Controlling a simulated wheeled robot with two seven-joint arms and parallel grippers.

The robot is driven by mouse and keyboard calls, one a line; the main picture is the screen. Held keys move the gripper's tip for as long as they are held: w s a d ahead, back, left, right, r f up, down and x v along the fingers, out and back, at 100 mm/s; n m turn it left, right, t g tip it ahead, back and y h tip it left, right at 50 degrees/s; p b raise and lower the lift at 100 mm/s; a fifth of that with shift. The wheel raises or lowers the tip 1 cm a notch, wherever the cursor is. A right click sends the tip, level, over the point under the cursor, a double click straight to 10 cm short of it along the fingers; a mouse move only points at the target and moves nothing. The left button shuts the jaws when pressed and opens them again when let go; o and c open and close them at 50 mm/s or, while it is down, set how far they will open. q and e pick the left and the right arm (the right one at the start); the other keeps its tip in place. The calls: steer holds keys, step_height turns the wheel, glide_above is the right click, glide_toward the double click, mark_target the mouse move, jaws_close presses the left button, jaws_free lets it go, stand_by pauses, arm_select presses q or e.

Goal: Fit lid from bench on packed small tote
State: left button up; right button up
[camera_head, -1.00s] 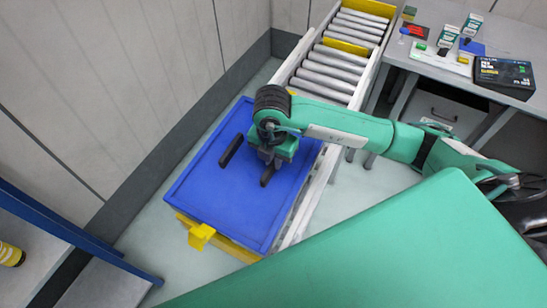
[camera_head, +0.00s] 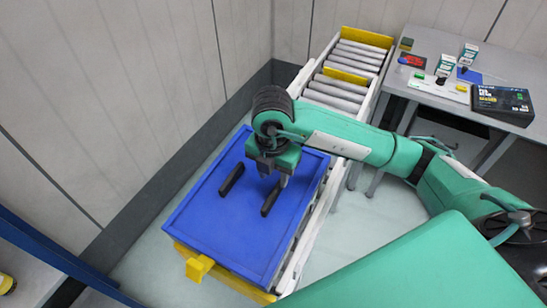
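The blue lid (camera_head: 215,232) lies flat at the near end of the roller conveyor, its raised rim facing up. My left gripper is out of view.
The roller conveyor (camera_head: 345,75) runs away behind the lid, with yellow crossbars. A yellow bracket (camera_head: 198,267) sticks out below the lid's near edge. A grey bench (camera_head: 440,80) at right holds a black box (camera_head: 502,103) and small items. A wall is at left.

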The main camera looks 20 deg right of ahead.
step_height(320, 180, up, 7)
steer(key=shift+r, duration=0.15)
steer(key=shift+s, duration=0.1)
stand_by(0.8)
